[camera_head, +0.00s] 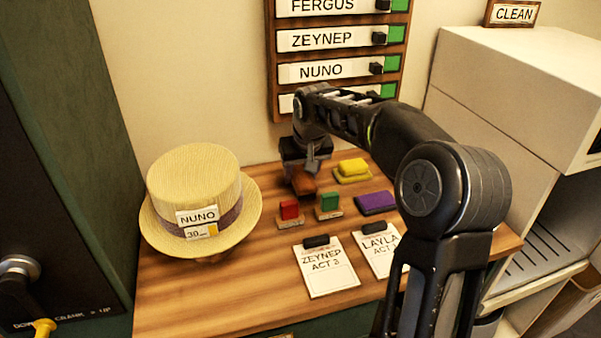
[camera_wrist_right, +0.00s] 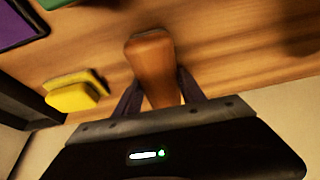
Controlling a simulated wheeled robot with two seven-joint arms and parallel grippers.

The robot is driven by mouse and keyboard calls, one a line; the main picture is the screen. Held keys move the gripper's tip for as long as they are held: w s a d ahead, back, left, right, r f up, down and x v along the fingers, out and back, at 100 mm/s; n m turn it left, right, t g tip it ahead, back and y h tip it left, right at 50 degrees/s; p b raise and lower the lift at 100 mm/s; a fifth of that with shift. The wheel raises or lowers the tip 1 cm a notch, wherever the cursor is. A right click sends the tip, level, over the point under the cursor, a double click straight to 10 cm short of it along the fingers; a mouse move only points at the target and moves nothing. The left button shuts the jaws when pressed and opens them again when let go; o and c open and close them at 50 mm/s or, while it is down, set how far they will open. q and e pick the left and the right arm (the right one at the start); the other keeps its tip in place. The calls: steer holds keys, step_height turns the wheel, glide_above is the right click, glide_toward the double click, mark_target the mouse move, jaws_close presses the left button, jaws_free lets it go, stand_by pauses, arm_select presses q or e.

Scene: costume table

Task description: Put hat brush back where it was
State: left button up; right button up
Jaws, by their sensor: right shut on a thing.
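The hat brush, a brown wooden-looking piece (camera_head: 303,183), is at the back middle of the table in the head view. In the right wrist view the brush (camera_wrist_right: 152,62) stands between the two dark fingers. My right gripper (camera_head: 308,167) is shut on it and reaches down from above. Whether the brush touches the tabletop is hard to tell. Its underside is hidden. My left gripper is not in view.
A straw hat (camera_head: 193,175) labelled NUNO is on the left. Red (camera_head: 290,209) and green (camera_head: 328,201) blocks, a yellow sponge (camera_head: 352,168), a purple pad (camera_head: 375,202) and two clipboards (camera_head: 329,270) lie nearby. A white cabinet (camera_head: 510,90) stands right.

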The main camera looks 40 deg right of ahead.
steer(key=shift+f, duration=0.15)
steer(key=o, duration=1.2)
steer(key=shift+r, duration=0.45)
steer(key=v, duration=1.1)
steer(key=shift+r+p, duration=0.2)
steer(key=shift+p, duration=0.2)
steer(key=shift+s+a, duration=0.1)
